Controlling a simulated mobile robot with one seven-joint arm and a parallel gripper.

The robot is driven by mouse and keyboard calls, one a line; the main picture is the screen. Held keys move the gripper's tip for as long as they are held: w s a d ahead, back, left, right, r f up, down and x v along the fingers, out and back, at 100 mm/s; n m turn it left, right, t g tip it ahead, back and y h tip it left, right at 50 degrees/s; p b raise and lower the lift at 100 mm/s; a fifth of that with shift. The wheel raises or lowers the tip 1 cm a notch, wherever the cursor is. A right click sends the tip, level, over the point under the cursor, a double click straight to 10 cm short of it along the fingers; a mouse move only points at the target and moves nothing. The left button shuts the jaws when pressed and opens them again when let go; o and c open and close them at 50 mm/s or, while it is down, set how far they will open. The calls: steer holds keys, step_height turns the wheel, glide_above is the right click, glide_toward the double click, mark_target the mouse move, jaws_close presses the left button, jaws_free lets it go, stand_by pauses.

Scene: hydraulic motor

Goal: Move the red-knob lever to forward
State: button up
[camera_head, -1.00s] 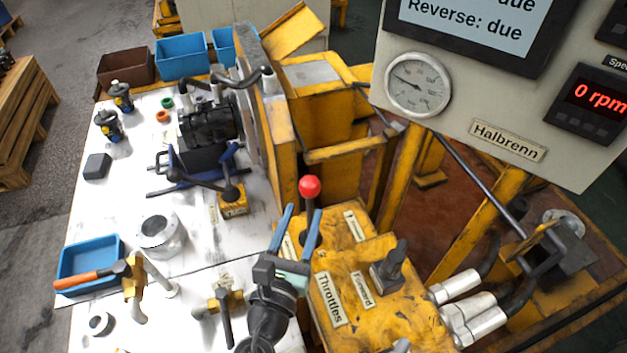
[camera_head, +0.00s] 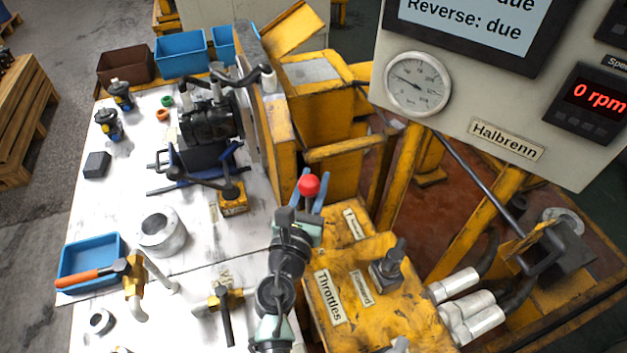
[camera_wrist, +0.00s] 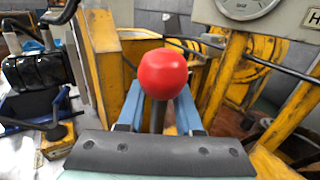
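The red-knob lever shows its round red knob (camera_head: 309,185) above the yellow valve block (camera_head: 390,310); its dark stem is mostly hidden by my gripper in the head view. My gripper (camera_head: 313,192) has two blue fingers, spread apart, one on each side of the lever. In the wrist view the knob (camera_wrist: 163,74) is centred, with the stem going down between the fingers (camera_wrist: 161,106). A gap shows between each finger and the stem, so the gripper looks open. A plate marked "Forward" (camera_head: 362,288) sits on the block.
A second, dark lever (camera_head: 388,268) stands right of the "Throttles" plate (camera_head: 330,298).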

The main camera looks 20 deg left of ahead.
jaws_close()
stand_by(1.1)
